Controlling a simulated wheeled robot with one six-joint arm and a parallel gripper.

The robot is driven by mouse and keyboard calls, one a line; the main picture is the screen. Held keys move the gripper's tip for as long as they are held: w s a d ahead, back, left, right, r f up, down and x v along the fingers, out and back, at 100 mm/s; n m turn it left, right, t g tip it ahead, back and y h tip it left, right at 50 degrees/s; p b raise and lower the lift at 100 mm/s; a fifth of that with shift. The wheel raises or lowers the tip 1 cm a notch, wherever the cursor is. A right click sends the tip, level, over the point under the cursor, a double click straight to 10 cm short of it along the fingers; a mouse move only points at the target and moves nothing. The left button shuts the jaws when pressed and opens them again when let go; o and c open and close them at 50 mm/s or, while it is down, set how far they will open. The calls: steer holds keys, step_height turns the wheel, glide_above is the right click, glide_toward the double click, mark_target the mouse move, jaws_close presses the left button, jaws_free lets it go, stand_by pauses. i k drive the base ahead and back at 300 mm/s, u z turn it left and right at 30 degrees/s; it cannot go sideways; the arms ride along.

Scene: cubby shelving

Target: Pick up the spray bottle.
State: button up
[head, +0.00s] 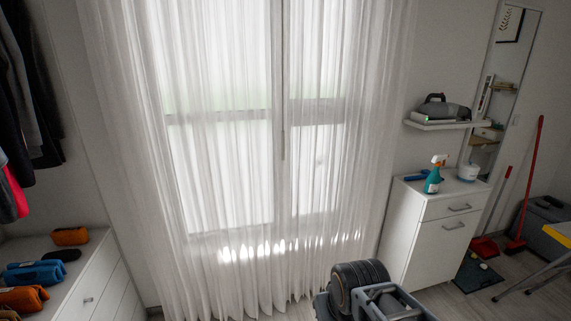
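The spray bottle (433,182) stands upright on top of the white cabinet (432,212), near its front left edge. It has a teal body and a white and orange spray head. A blue object (416,175) lies just to its left, and a round white container (468,172) stands to its right. Nothing is touching the bottle from above. My gripper's fingers cannot be made out in the head view. Dark ribbed and grey parts, apparently of my arm, show at the bottom centre, well below and left of the bottle.
A wall shelf (443,125) with a grey and black appliance (442,107) hangs above the cabinet. Sheer curtains (240,180) cover the window. A red broom (527,180) stands at right. A low white dresser (85,275) at left holds rolled towels (35,272).

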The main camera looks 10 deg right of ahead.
mark_target(433, 183)
steer(key=i, duration=1.3)
steer(key=z, duration=1.1)
steer(key=i, duration=1)
steer(key=z, duration=0.8)
steer(key=i, duration=0.9)
